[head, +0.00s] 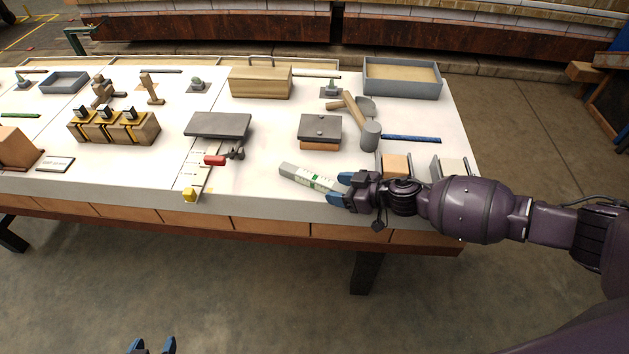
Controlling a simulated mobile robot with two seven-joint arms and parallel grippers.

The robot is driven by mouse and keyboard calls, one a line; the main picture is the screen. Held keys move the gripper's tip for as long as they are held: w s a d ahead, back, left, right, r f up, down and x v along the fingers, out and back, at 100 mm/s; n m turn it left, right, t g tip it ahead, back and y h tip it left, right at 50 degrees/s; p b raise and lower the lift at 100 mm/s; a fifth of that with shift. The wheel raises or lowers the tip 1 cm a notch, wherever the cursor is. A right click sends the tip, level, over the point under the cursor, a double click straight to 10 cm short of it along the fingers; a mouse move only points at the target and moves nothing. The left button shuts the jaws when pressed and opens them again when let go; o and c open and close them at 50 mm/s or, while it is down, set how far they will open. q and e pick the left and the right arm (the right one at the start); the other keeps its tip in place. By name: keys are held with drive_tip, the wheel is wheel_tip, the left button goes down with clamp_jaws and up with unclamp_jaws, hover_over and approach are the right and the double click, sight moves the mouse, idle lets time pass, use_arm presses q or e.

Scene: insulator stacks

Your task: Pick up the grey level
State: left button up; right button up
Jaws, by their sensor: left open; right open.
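The grey level (309,178) lies flat at the front edge of the white table, slanting down to the right, with a green-marked label on it. My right gripper (341,189) comes in from the right with its blue fingertips apart at the level's right end. That end sits between or just under the fingertips; contact cannot be told. My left gripper (152,346) shows only its blue fingertips at the bottom edge, apart and empty, well away from the table.
A mallet (369,134), a grey-topped block (320,130) and a blue strip (411,138) lie behind the level. Bins (450,168) stand behind my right arm. The table's front edge (250,204) is close by.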

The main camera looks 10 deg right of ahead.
drive_tip(key=shift+a, duration=0.1)
drive_tip(key=c, duration=1)
drive_tip(key=shift+w, duration=0.1)
clamp_jaws()
drive_tip(key=shift+r, duration=0.2)
